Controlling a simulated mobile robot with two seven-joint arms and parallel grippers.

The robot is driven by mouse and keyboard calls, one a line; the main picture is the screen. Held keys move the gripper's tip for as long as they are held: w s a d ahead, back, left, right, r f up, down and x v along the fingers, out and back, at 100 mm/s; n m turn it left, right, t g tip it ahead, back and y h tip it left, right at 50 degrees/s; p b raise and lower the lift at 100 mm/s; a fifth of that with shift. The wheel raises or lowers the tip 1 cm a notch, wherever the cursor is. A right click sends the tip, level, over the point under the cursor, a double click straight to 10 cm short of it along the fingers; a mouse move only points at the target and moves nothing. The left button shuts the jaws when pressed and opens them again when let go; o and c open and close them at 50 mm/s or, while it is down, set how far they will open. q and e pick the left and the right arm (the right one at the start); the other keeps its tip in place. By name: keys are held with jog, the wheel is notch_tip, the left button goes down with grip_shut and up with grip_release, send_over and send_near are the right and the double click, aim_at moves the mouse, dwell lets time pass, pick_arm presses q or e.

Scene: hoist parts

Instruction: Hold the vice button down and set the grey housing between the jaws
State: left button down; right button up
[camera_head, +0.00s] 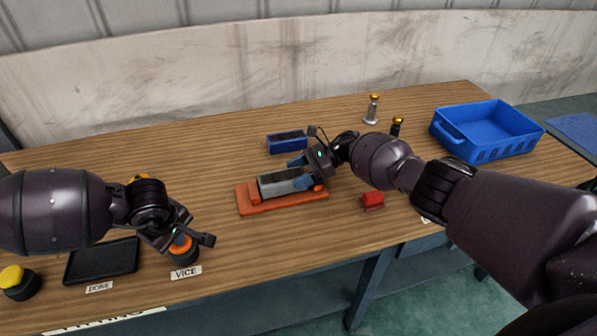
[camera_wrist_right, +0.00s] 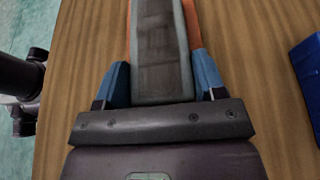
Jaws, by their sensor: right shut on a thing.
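The grey housing (camera_head: 283,182) lies level on the orange vice (camera_head: 270,207), between its jaws. My right gripper (camera_head: 303,172) is shut on the right end of the housing. In the right wrist view the housing (camera_wrist_right: 162,60) sits between its two blue fingers, with the orange vice (camera_wrist_right: 191,22) showing along its side. The vice button (camera_head: 181,247), orange on a dark base, stands behind the VICE label. My left gripper (camera_head: 183,240) is right over the button and hides part of it. Whether its fingers are open and whether the button is pressed I cannot tell.
A blue block (camera_head: 286,142) lies behind the vice and a red block (camera_head: 372,201) to its right. Two posts with yellow tops (camera_head: 373,108) stand at the back. A blue crate (camera_head: 487,131) is at the right. A black tray (camera_head: 102,261) and a yellow button (camera_head: 16,280) are at front left.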

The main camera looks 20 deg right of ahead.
pick_arm(q)
jog(key=shift+s+f, duration=0.1)
jog(key=shift+s, duration=0.05)
pick_arm(e)
jog(key=shift+s+f, duration=0.25)
jog(key=shift+f, duration=0.35)
jog(key=o, duration=1.1)
pick_arm(q)
jog(key=shift+a, duration=0.1)
pick_arm(e)
jog(key=shift+o, duration=0.8)
jog(key=shift+f, duration=0.1)
pick_arm(q)
jog(key=shift+f, duration=0.1)
pick_arm(e)
jog(key=shift+d, duration=0.45)
jog(key=shift+w+a+r+v, duration=0.1)
jog(key=shift+r+v, duration=0.15)
jog(key=shift+v, duration=1)
jog(key=shift+w+a+r+v, duration=0.1)
jog(key=shift+r+v, duration=0.2)
jog(key=shift+v, duration=0.95)
jog(key=shift+a+r+v, duration=0.1)
jog(key=shift+r+v, duration=0.15)
jog(key=shift+v, duration=1)
